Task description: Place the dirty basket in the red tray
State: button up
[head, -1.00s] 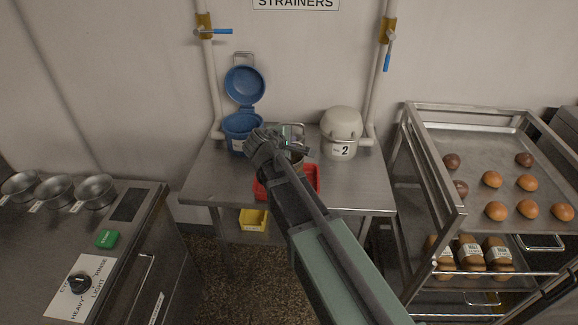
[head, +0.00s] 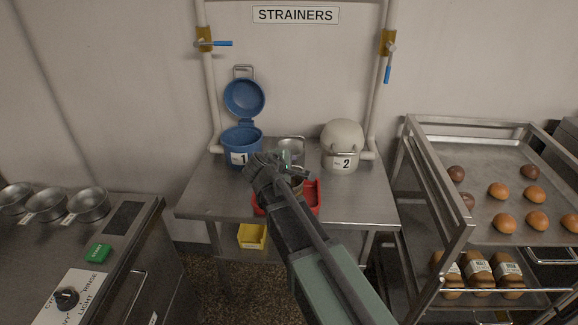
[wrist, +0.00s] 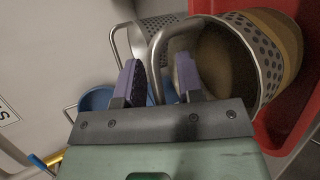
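The dirty basket (wrist: 262,52) is a perforated metal strainer with brown residue on it and a wire handle. In the wrist view it appears in or over the red tray (wrist: 304,75); I cannot tell whether it touches the tray floor. In the head view, the tray (head: 317,200) is on the steel table and my arm hides much of both. My gripper (wrist: 158,72) is open, its two purple fingers apart. The basket's handle passes at the gap between them, with room visible at its sides. In the head view my gripper (head: 290,170) is above the tray.
A clean metal basket (head: 291,148) stands behind the tray. Blue strainer housing 1 (head: 243,140), lid up, is left; closed white housing 2 (head: 342,138) is right. A bread rack (head: 440,190) stands close on the right.

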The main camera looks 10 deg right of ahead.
jog(key=p+v, duration=0.7)
jog(key=v, duration=0.5)
jog(key=s+d+f+m+g+y, duration=0.3)
jog(key=s+m, duration=0.3)
jog(key=s, duration=0.2)
jog(key=s+d+f+m+g+y, duration=0.3)
jog(key=s+f+m+g+y, duration=0.2)
jog(key=s, duration=0.3)
jog(key=shift+m+g+b, duration=0.3)
jog(key=shift+m, duration=0.4)
